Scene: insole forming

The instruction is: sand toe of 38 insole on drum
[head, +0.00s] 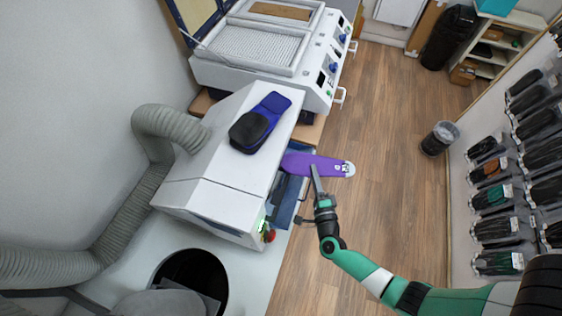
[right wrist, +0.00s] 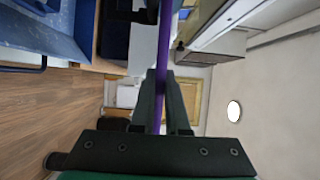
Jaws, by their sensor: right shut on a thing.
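A purple insole (head: 325,165) with a pale patch at its right end lies level in front of the white sanding machine (head: 225,190). Its left end reaches over the blue tray at the machine's open side. My right gripper (head: 315,172) is shut on the insole, near its middle. In the right wrist view my right gripper (right wrist: 162,95) has the purple insole (right wrist: 168,45) edge-on between its fingers. Any size mark is too small to read. The drum is not visible; the machine's housing hides its inside. My left gripper is not in view.
A white press unit (head: 265,50) stands behind. A rack of dark insoles (head: 500,185) hangs at the right. Wooden floor between is open, with a waste bin (head: 440,138).

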